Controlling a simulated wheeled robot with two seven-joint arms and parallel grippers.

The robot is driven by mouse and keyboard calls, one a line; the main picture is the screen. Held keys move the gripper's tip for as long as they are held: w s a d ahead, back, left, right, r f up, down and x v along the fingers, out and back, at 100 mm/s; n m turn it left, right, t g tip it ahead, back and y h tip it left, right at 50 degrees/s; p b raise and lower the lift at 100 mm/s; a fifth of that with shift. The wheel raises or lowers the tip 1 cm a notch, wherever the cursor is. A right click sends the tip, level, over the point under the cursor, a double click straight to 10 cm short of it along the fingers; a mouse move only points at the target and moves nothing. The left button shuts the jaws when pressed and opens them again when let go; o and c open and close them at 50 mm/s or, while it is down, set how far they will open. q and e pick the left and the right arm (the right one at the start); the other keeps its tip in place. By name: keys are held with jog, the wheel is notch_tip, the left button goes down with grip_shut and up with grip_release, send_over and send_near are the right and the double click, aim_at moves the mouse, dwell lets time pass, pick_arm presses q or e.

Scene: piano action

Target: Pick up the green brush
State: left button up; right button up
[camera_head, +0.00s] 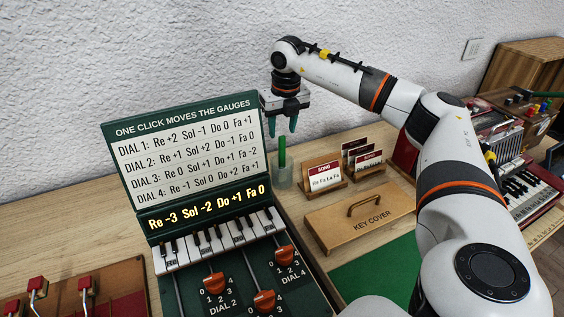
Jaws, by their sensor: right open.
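The gripper is open and empty, and I cannot tell whether the brush's tip lies between the fingers. My left gripper is out of view.
A wooden key cover (360,214) lies in front. A wall (150,50) rises behind.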

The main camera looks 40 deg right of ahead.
aim_at(282, 147)
jog(key=f, duration=0.7)
jog(key=shift+w+d+f, duration=0.1)
jog(key=shift+w+f, duration=0.1)
jog(key=shift+w, duration=0.1)
jog(key=shift+c, duration=0.5)
jog(key=shift+r, duration=0.1)
grip_shut()
